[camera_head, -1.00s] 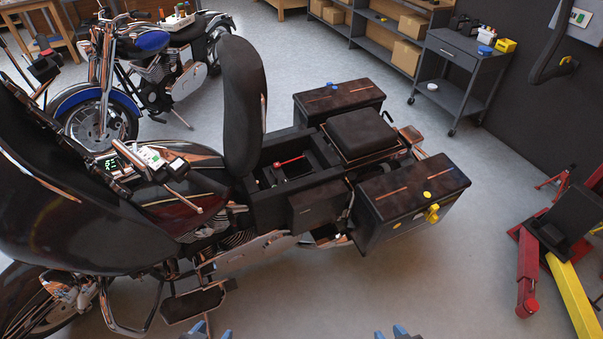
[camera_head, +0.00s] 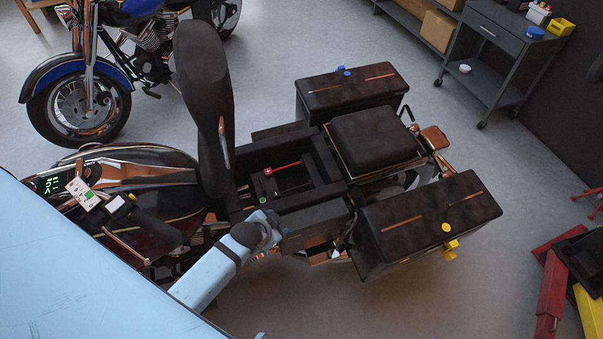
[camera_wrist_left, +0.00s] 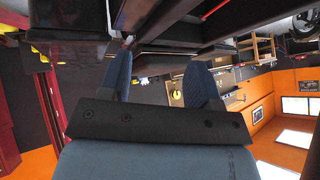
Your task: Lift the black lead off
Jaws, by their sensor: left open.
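The open battery bay (camera_head: 325,160) lies behind the upright seat back of the near motorcycle. A red lead (camera_head: 285,167) crosses the battery inside it, with a red spot at its left end. A small green spot (camera_head: 263,201) shows near the bay's left front corner. I cannot pick out the black lead against the dark bay. My left arm (camera_head: 205,280) reaches in from lower left, its end beside the bay's near left corner. My left gripper (camera_wrist_left: 160,78) is open in the wrist view, with nothing seen between its fingers. My right gripper is not visible.
The seat back (camera_head: 203,85) rises left of the bay. Saddlebags (camera_head: 425,220) (camera_head: 350,90) and a padded seat (camera_head: 375,138) stand to its right. A grey cart (camera_head: 495,55) is at the back right, a red and yellow lift at lower right. Floor between is clear.

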